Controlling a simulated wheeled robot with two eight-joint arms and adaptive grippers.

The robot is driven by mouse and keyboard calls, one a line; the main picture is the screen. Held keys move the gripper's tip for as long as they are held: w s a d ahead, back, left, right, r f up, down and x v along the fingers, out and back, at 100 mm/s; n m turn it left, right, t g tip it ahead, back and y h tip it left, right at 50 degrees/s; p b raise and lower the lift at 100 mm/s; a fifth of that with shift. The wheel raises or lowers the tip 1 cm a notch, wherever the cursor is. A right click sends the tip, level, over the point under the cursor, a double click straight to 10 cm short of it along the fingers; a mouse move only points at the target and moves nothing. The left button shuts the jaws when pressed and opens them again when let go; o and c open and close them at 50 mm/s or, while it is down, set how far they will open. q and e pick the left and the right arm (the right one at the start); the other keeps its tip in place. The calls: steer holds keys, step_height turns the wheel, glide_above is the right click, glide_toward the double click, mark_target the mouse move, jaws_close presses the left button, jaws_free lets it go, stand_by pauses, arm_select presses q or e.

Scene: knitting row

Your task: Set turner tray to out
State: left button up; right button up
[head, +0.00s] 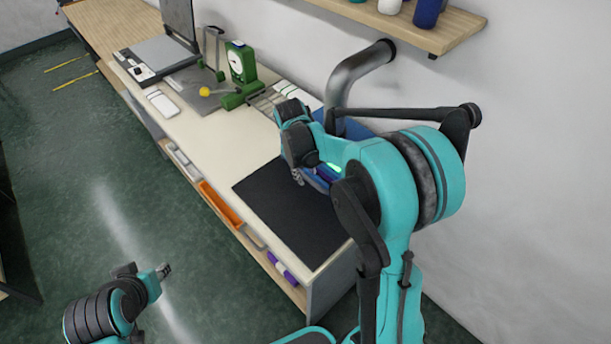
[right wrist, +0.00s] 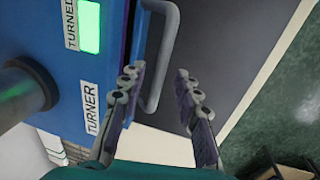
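The turner (right wrist: 115,45) is a blue box with a "TURNER" label, a "TURNED" label and a lit green panel. In the head view my right arm hides most of it. A grey bar handle (right wrist: 170,45) stands out from its front, beside a narrow purple strip. How far the tray itself is out cannot be told. My right gripper (right wrist: 159,70) is open, with one finger on each side of the handle's lower part. Contact with the handle cannot be seen. My left gripper (head: 165,270) is away from the bench, over the floor, and its opening is too small to read.
A black mat (head: 295,215) lies on the bench in front of the turner. A green dial gauge (head: 240,65) and a grey machine (head: 150,55) stand further along. A grey pipe (head: 350,75) rises behind the turner. A wall shelf (head: 440,35) is above. Trays line the bench's front edge.

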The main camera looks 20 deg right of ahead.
steer(key=shift+d+f, duration=0.1)
steer(key=shift+f, duration=0.3)
jaws_close()
steer(key=s+a, duration=0.3)
steer(key=a, duration=0.7)
steer(key=s+a, duration=0.4)
steer(key=a, duration=0.6)
steer(key=shift+p, duration=0.3)
steer(key=shift+a, duration=0.1)
